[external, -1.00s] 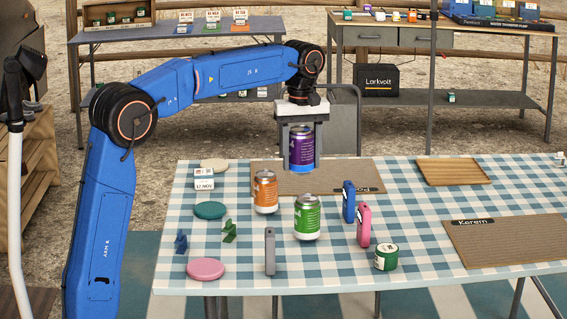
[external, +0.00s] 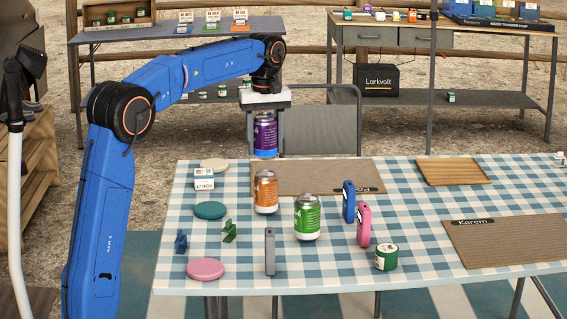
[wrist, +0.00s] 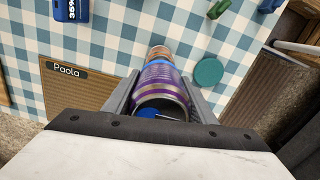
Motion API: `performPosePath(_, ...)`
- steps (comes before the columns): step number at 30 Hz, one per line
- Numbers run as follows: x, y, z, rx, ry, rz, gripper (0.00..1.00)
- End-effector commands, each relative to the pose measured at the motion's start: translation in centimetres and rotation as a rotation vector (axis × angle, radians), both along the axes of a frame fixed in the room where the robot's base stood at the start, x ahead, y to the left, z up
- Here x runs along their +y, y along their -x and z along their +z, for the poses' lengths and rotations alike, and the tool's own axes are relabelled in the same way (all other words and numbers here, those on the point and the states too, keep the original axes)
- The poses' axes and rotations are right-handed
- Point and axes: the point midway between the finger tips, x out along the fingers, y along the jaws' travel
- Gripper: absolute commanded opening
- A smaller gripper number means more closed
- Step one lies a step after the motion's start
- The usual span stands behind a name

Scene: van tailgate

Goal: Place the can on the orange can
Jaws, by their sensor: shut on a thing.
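My gripper (external: 265,130) is shut on a purple can (external: 265,136) and holds it upright in the air. The purple can also shows between the fingers in the wrist view (wrist: 160,88). The orange can (external: 265,192) stands upright on the checked table, below the purple can in the external view. A gap shows between the two cans there. In the wrist view the orange can (wrist: 159,52) shows just beyond the purple can and is partly hidden by it.
A green can (external: 307,218) stands right of the orange can, with blue (external: 348,202) and pink (external: 364,225) upright items beyond it. A brown mat (external: 330,174) lies behind. A teal disc (external: 210,210) and a white labelled box (external: 204,181) are to the left.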

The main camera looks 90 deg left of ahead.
Motion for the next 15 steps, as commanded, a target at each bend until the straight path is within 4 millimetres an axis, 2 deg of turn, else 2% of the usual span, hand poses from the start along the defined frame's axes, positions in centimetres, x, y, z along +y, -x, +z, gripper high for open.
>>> performPosePath(5, 0.0, 0.0, -1.0, 0.000, 0.000, 0.000, 0.18)
performPosePath(12, 0.0, 0.0, -4.1, 0.000, 0.000, 0.000, 0.18)
performPosePath(15, 0.0, 0.0, -4.5, -0.001, -0.001, 0.000, 0.18)
